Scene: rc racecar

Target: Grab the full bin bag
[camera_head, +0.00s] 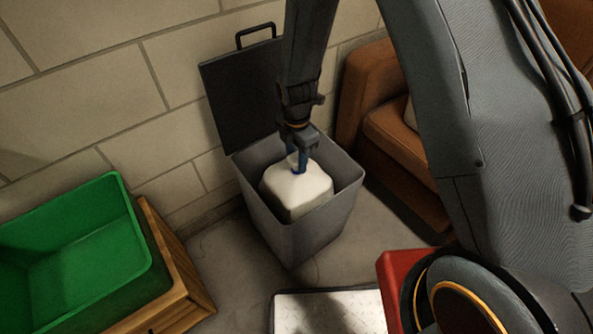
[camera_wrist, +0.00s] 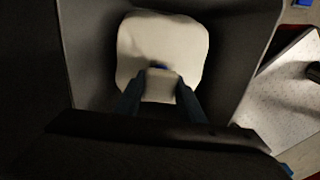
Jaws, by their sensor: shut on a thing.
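The full bin bag (camera_head: 295,190) is white and bulging, with a small blue mark at its top. It sits inside the grey bin (camera_head: 303,236), whose dark lid (camera_head: 240,95) stands open against the wall. My gripper (camera_head: 299,168) reaches down into the bin from above and is shut on the top of the bag. In the wrist view the bag (camera_wrist: 163,45) lies between the bin's walls, and my gripper's blue fingers (camera_wrist: 160,88) are on either side of its pale neck. The bag's underside is hidden in the bin.
A green crate (camera_head: 75,250) rests on a wooden box (camera_head: 180,285) at the left. A brown sofa (camera_head: 395,125) stands close to the bin's right. A block wall is behind the bin.

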